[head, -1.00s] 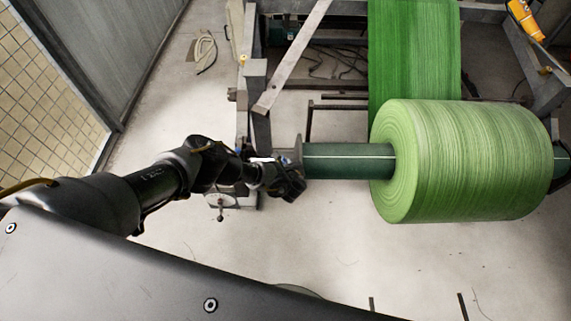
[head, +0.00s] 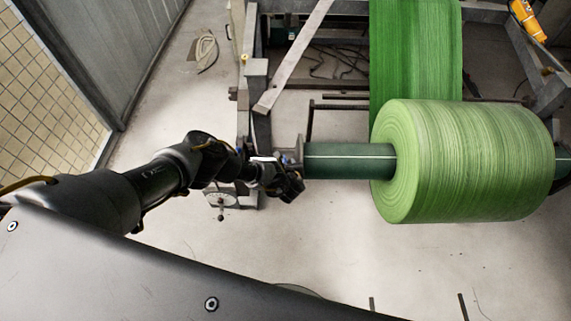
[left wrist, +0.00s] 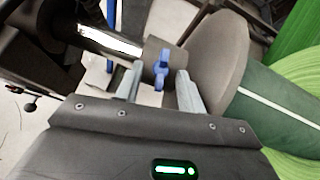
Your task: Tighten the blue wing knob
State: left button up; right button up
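The blue wing knob (left wrist: 160,68) sits on a dark collar on the roll's shaft, beside a round grey flange (left wrist: 217,48). In the head view only a small blue spot of the knob (head: 286,158) shows beside my left gripper (head: 290,184). In the left wrist view my left gripper (left wrist: 160,73) is open. Its two fingers stand on either side of the knob, with a visible gap to each side. Whether a fingertip touches the knob's far side cannot be told. My right gripper is in neither view.
The green core (head: 345,158) runs right from the flange into a large green roll (head: 470,160). A green web (head: 415,50) rises behind it. Grey frame posts (head: 258,110) stand close to my left arm. The floor at front is mostly clear.

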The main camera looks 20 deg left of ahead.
pick_arm(q)
jog(key=shift+r, duration=0.1)
jog(key=shift+s+r, duration=0.15)
jog(key=shift+s, duration=0.05)
jog(key=p+v, duration=0.1)
jog(key=v, duration=0.9)
jog(key=shift+p, duration=0.35)
jog(key=shift+s, duration=0.15)
jog(key=s+d+f+n+g+h, duration=0.2)
jog(key=s+d+f+n+g, duration=0.25)
jog(key=f+n, duration=0.4)
jog(key=s+a+f+n+g+h, duration=0.25)
jog(key=s+f+n, duration=0.45)
jog(key=s+f, duration=0.4)
jog(key=s+a+f+n, duration=0.4)
jog(key=s+a, duration=0.1)
jog(key=s, duration=0.5)
jog(key=s+a+f+n+g, duration=0.1)
jog(key=s+a+f+n, duration=0.3)
jog(key=s, duration=0.6)
jog(key=s+a+f+n+g, duration=0.1)
jog(key=s+a+f+n, duration=0.4)
jog(key=s+a, duration=0.3)
jog(key=s+y, duration=0.1)
jog(key=s, duration=0.2)
